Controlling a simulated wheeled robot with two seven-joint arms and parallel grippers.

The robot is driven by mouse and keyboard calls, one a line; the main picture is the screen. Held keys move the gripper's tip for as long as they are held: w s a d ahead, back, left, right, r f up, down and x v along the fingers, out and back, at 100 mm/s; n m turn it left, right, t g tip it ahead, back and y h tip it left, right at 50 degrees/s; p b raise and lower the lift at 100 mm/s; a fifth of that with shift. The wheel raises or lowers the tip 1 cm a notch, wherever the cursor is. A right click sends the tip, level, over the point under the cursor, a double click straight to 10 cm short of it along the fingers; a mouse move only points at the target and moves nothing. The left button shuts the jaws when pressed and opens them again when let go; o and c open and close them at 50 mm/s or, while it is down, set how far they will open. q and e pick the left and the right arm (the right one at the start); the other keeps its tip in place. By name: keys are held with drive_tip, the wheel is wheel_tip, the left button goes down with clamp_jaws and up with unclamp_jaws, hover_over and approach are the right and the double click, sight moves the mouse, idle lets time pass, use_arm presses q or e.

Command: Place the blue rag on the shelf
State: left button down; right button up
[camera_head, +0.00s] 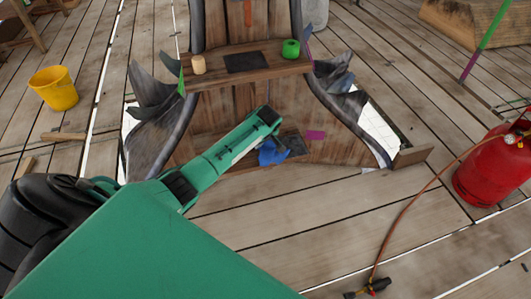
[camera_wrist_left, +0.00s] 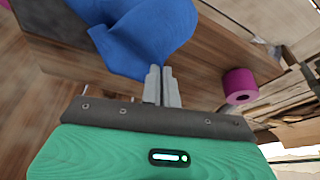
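The blue rag (camera_head: 272,152) is crumpled at the end of my left arm, in front of the lower wooden part of the spire. My left gripper (camera_wrist_left: 161,72) has its two fingers close together, with their tips at the lower edge of the rag (camera_wrist_left: 140,35) in the left wrist view. It looks shut on the rag; the grip itself is partly hidden. A wooden shelf (camera_head: 222,72) crosses the spire higher up. It bears a pale cylinder (camera_head: 198,64), a dark square (camera_head: 247,62) and a green roll (camera_head: 290,48). My right gripper is not in view.
A magenta piece (camera_head: 315,135) lies right of the lower dark square (camera_head: 293,143); a magenta roll (camera_wrist_left: 239,84) shows in the wrist view. Torn grey sheeting (camera_head: 150,125) flanks the spire. A yellow bucket (camera_head: 53,89) stands left, a red gas cylinder (camera_head: 490,165) right.

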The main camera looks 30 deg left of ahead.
use_arm(q)
drive_tip(key=s+f, duration=0.1)
drive_tip(key=s+a+f, duration=0.1)
drive_tip(key=s, duration=0.1)
drive_tip(key=s+a+f, duration=0.1)
drive_tip(key=shift+s+f, duration=0.15)
drive_tip(key=shift+f, duration=0.25)
drive_tip(key=c, duration=1.2)
unclamp_jaws()
drive_tip(key=r+p, duration=0.2)
drive_tip(key=p, duration=0.1)
drive_tip(key=s+r+p, duration=0.1)
drive_tip(key=p, duration=0.1)
drive_tip(key=shift+s+a+r, duration=0.1)
drive_tip(key=shift+a+r, duration=0.05)
drive_tip(key=shift+a, duration=0.2)
wheel_tip(320, 180, up, 7)
drive_tip(key=s+a+p, duration=0.1)
drive_tip(key=s+p, duration=0.1)
drive_tip(key=p, duration=0.7)
drive_tip(key=shift+s+p, duration=0.3)
drive_tip(key=shift+p, duration=0.05)
